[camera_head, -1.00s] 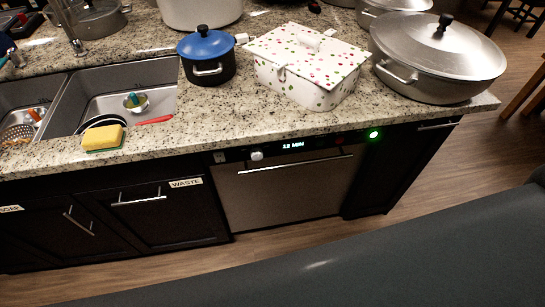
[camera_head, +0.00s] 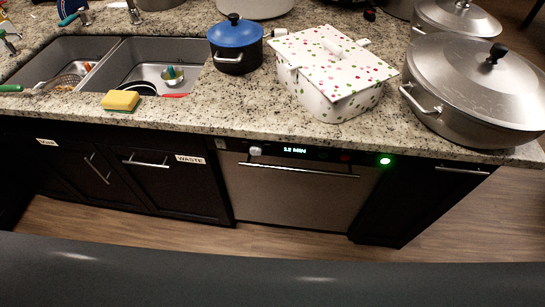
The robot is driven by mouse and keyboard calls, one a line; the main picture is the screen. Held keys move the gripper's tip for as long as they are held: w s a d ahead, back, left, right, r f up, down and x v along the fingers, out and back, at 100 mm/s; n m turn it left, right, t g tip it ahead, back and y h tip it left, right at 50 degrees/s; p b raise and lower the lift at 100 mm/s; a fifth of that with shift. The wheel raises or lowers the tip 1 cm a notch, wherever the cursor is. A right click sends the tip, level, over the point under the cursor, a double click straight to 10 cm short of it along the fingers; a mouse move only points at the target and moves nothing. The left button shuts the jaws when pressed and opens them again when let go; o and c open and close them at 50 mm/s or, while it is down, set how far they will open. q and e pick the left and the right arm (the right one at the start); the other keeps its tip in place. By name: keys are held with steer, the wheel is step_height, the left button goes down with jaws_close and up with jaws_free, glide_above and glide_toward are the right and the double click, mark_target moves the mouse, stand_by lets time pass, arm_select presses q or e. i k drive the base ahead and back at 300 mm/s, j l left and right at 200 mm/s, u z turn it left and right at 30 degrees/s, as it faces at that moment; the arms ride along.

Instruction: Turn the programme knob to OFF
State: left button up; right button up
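The dishwasher (camera_head: 290,198) has a steel door under the counter, with a dark control strip along its top. The programme knob (camera_head: 255,151) is a small light round knob at the left of that strip. Its pointer and any OFF mark are too small to read. A display (camera_head: 294,150) on the strip is lit and seems to read 12 MIN. A green light (camera_head: 385,161) glows to the right. Neither gripper is in view.
A blue pot (camera_head: 236,45), a dotted white box (camera_head: 334,75) and a large lidded stockpot (camera_head: 478,95) stand on the counter above. A yellow sponge (camera_head: 121,100) lies near the sink's front edge (camera_head: 60,95). The WASTE cupboard (camera_head: 165,185) is left of the dishwasher. The wood floor (camera_head: 130,232) in front looks clear.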

mark_target(255, 148)
steer(key=l, duration=1.35)
